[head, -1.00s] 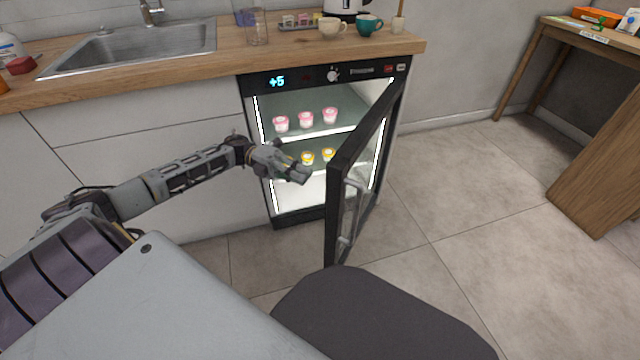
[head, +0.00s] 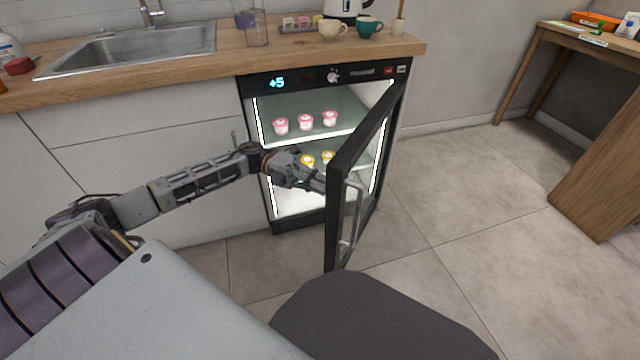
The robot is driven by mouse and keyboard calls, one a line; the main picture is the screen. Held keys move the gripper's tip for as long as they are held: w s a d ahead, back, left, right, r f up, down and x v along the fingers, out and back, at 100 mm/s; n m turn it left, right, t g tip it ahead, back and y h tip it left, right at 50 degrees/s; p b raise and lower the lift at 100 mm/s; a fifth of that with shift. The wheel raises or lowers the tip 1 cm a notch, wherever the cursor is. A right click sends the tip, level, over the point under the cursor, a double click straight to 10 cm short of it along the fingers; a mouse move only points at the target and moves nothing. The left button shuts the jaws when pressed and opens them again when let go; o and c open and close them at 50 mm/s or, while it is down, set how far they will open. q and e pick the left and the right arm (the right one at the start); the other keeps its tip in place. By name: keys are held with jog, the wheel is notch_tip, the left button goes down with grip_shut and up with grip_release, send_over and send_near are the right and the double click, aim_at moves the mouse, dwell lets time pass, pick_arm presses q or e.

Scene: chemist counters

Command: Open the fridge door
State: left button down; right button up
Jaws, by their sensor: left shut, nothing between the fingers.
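The small fridge (head: 322,206) stands under the wooden counter, lit inside. Its glass door (head: 345,215) with a black frame is hinged on the right and stands wide open toward me. A metal bar handle (head: 352,215) is on the door's outer face. My left gripper (head: 320,184) is shut and empty, in front of the fridge opening, with its fingertips at the inner side of the door's free edge. I cannot tell whether they touch it. My right gripper is not in view.
Pink cups (head: 305,122) stand on the upper shelf and yellow-topped cups (head: 307,160) on the lower one. The counter (head: 190,62) holds a sink (head: 140,48), mugs and a glass. Tiled floor (head: 450,200) is free to the right of the door. A wooden table (head: 590,150) stands at the far right.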

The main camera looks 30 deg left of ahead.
aim_at(338, 191)
pick_arm(q)
jog(key=shift+d, duration=0.1)
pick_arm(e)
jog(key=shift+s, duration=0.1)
pick_arm(q)
jog(key=shift+n+t, duration=0.5)
jog(key=shift+t, duration=0.3)
jog(key=d+p, duration=0.3)
jog(key=d, duration=0.2)
jog(key=shift+r, duration=0.15)
jog(key=w+d+n+t+y+p, duration=0.2)
jog(key=w+d+n+t+p, duration=0.1)
jog(key=d, duration=1.1)
jog(key=w+d+n+t+y+p, duration=0.2)
jog(key=w+d+t+p, duration=0.3)
jog(key=d, duration=0.9)
jog(key=shift+w+n+t+p, duration=0.4)
jog(key=shift+w+n+p, duration=0.2)
jog(key=shift+w, duration=0.55)
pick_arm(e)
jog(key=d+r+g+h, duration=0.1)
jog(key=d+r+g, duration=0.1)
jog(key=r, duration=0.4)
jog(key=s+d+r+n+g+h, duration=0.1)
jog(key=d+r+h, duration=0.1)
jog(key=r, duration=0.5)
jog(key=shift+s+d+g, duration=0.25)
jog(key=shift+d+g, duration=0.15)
